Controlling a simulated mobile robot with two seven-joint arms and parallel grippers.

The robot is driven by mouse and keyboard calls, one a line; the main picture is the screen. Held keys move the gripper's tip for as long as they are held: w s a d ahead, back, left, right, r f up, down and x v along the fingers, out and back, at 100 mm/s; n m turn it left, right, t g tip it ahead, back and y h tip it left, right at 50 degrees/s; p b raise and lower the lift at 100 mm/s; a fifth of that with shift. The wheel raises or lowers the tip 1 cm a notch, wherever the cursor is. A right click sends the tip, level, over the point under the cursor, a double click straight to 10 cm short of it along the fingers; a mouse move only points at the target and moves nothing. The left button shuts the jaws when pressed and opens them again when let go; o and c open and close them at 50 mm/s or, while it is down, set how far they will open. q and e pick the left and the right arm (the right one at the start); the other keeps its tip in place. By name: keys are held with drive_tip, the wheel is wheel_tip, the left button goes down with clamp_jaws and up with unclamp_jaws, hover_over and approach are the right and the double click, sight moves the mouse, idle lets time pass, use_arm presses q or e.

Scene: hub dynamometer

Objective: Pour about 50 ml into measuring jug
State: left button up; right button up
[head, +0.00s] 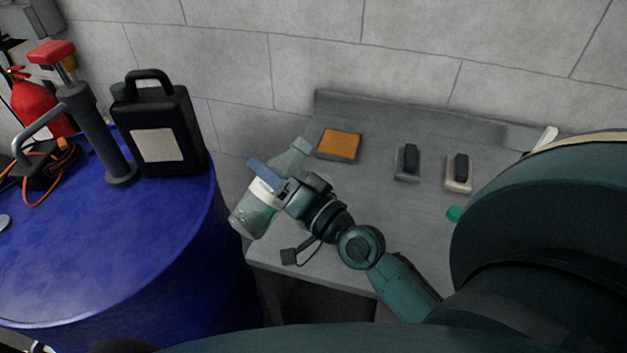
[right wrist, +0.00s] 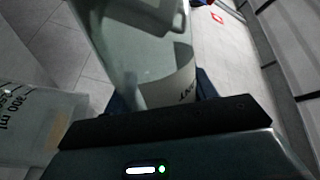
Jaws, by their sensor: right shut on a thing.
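My right gripper (head: 275,185) is shut on a clear plastic bottle (head: 258,218) with a white label, held tilted in the air off the bench's left end. Its narrower part points up and right, its wide part down and left, where greenish liquid seems to show. In the right wrist view the bottle (right wrist: 135,55) stands beyond the dark gripper edge, its label partly readable. A pale clear vessel (right wrist: 30,120) marked "300 ml", likely the measuring jug, is cut off at the left there. I cannot tell it apart from the bottle in the head view. My left gripper is out of view.
A blue drum (head: 60,250) at left carries a black canister (head: 180,105), a grey hand pump (head: 95,130) and an orange cable. A red extinguisher (head: 38,100) stands behind. The grey bench (head: 375,190) holds an orange sponge (head: 339,145) and two small blocks (head: 407,163).

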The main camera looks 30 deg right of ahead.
sight(271, 162)
drive_tip(key=shift+d+f+n+b, duration=0.35)
drive_tip(key=shift+n+b, duration=0.05)
drive_tip(key=shift+n, duration=0.5)
drive_tip(key=shift+d+r+n+p, duration=0.2)
drive_tip(key=shift+r+n+p, duration=0.4)
drive_tip(key=shift+n+p, duration=0.15)
drive_tip(key=n, duration=0.1)
drive_tip(key=n+g+p, duration=0.1)
drive_tip(key=n, duration=0.1)
drive_tip(key=shift+a+f+y, duration=0.35)
drive_tip(key=shift+f+y, duration=0.05)
drive_tip(key=shift+s+a+r+n+p, duration=0.1)
drive_tip(key=shift+a+r+n+p, duration=0.05)
drive_tip(key=shift+n+p, duration=0.6)
drive_tip(key=shift+a+n+p, duration=0.15)
drive_tip(key=shift+n+p, duration=0.55)
drive_tip(key=shift+p, duration=0.05)
wheel_tip(271, 162, up, 2)
drive_tip(key=shift+r+n, duration=0.2)
drive_tip(key=shift+n, duration=0.5)
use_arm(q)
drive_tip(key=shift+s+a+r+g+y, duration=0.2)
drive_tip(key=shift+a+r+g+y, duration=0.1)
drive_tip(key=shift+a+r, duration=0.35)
use_arm(e)
drive_tip(key=shift+r+n, duration=0.4)
drive_tip(key=shift+r, duration=0.8)
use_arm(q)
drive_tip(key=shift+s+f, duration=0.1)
